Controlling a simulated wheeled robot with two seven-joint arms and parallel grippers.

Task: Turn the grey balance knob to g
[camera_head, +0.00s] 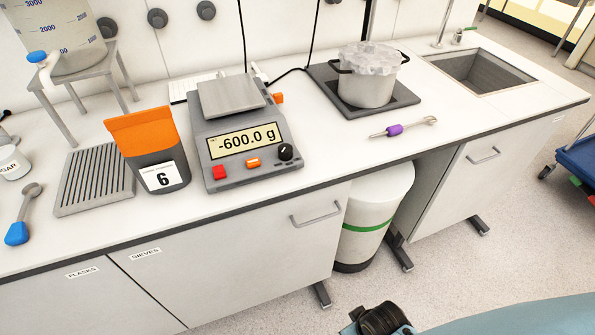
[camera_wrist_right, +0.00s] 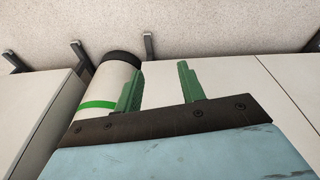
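The grey balance (camera_head: 233,138) stands on the worktop in the head view. Its knob (camera_head: 285,152) looks dark grey to black and sits at the right of the front panel. The display (camera_head: 245,141) reads "-600.0 g", and the weighing plate (camera_head: 230,96) is bare. A red button (camera_head: 219,172) and an orange button (camera_head: 253,163) sit below the display. My right gripper (camera_wrist_right: 158,72) shows in the right wrist view with its two green fingers apart and nothing between them, away from the balance. My left gripper is not in view.
A grey container with an orange lid (camera_head: 150,143) stands close left of the balance. A pot (camera_head: 367,76) on a dark plate stands to the right, with a purple-handled tool (camera_head: 394,130) in front. A white bin (camera_head: 374,212) with a green stripe stands under the worktop.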

